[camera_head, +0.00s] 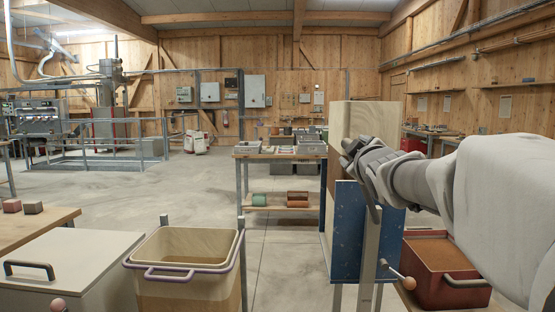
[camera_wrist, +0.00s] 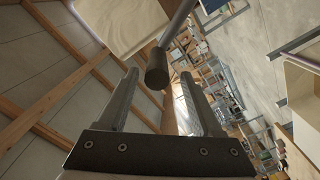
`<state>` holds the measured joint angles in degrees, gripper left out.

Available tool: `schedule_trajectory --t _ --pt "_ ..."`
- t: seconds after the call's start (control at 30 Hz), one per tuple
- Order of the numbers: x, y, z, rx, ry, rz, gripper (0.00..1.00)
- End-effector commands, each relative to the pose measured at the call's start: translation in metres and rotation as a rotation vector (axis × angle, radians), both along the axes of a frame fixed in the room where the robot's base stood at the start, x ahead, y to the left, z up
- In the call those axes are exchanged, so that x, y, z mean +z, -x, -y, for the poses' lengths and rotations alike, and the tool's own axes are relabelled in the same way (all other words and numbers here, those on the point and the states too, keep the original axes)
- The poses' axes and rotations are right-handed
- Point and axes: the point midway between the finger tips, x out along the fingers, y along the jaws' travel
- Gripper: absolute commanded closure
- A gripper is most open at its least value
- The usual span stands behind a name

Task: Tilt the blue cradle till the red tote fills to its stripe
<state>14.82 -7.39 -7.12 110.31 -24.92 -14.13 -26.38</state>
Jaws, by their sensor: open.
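The blue cradle (camera_head: 347,232) stands right of centre in the head view, with a tall pale wooden bin (camera_head: 366,114) upright behind it. The red tote (camera_head: 440,290) sits low on the right, partly behind my arm. Brown material (camera_head: 438,252) shows inside it; I cannot make out its stripe. My gripper (camera_head: 350,152) is in front of the pale bin, just above the cradle's top edge. In the wrist view my gripper (camera_wrist: 160,76) is open. A dark cylindrical grip (camera_wrist: 157,68) on a grey rod (camera_wrist: 177,22) appears between the fingertips; contact is unclear.
A cream tote with a purple rim (camera_head: 150,268) stands at the front left, beside a lidded pale box (camera_head: 70,262). A rod with a peach knob (camera_head: 408,283) sticks out at the cradle's lower right. A shelf table (camera_head: 282,156) stands behind. Open floor lies at centre left.

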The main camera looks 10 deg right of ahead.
Motion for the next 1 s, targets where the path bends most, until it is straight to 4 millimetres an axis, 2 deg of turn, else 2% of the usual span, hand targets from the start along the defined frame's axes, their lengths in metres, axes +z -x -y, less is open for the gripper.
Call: schedule_trajectory --t 0.03,0.3,0.6,0.8,1.0 --pt "0.001 0.011 -0.003 0.0 -0.001 0.002 0.33" --pt "0.003 0.058 -0.018 0.002 0.001 0.004 0.33" --pt "0.003 0.103 -0.032 0.005 0.001 0.004 0.33" --pt "0.001 0.118 -0.035 0.004 0.0 0.0 0.33" --pt "-0.001 0.121 -0.036 0.003 0.0 -0.002 0.33"
